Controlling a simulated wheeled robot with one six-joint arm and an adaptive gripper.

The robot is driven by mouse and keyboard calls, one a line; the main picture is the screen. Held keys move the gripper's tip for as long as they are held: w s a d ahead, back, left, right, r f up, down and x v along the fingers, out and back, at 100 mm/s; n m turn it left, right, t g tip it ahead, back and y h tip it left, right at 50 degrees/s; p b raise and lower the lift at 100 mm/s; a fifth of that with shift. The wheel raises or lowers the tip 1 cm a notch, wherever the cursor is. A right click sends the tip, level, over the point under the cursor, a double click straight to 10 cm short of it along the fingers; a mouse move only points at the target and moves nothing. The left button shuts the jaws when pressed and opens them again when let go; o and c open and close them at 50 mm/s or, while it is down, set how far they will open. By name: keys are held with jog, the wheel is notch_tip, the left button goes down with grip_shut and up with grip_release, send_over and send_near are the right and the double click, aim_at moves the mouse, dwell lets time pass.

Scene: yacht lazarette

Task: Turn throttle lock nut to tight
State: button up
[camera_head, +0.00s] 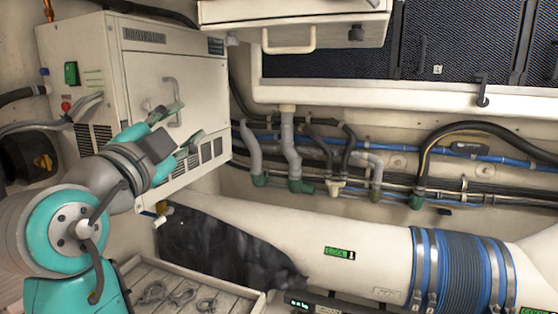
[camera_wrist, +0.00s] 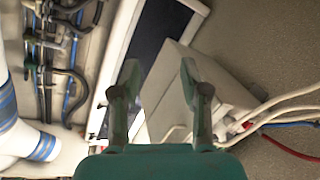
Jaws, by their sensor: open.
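I cannot make out a throttle lock nut for certain in either view. My gripper (camera_head: 188,122) is open and empty in front of the beige cabinet (camera_head: 205,85), close to its grey door handle (camera_head: 171,95). I cannot tell whether a fingertip touches the cabinet. In the wrist view my gripper (camera_wrist: 158,68) shows two spread teal fingers with nothing between them. Beyond them is the pale cabinet (camera_wrist: 180,82), seen tilted.
A large white duct (camera_head: 290,225) with a blue ribbed sleeve (camera_head: 455,272) runs along the lower right. Pipes and hoses (camera_head: 292,150) line the back wall. An overhead drawer (camera_head: 290,25) is at the top. A tray (camera_head: 255,302) holding metal shackles lies at the bottom.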

jog(key=w+d+f+n+y, duration=0.2)
jog(key=d+f+n, duration=0.15)
jog(key=f, duration=0.95)
jog(key=w+d+f+n+y, duration=0.25)
jog(key=f+n, duration=0.25)
jog(key=f, duration=0.8)
jog(key=s+d+f+n+g+y, duration=0.1)
jog(key=s+d+f+n, duration=0.3)
jog(key=f, duration=0.6)
jog(key=s+d+f+n+g+y, duration=0.1)
jog(key=s+d+f, duration=0.5)
jog(key=f, duration=0.4)
jog(key=s+d+f+n+g, duration=0.1)
jog(key=s+d+f, duration=0.5)
jog(key=s, duration=0.3)
jog(key=s+d+f+n+g, duration=0.1)
jog(key=s+d+f, duration=0.5)
jog(key=s, duration=0.3)
jog(key=s+d+r+h, duration=0.1)
jog(key=s+d, duration=0.1)
jog(key=s, duration=0.8)
jog(key=s+d+r+m+g+h, duration=0.1)
jog(key=s+d+r, duration=0.1)
jog(key=s, duration=0.8)
jog(key=shift+s+d+r, duration=0.2)
jog(key=shift+s+d, duration=0.1)
jog(key=shift+d, duration=0.5)
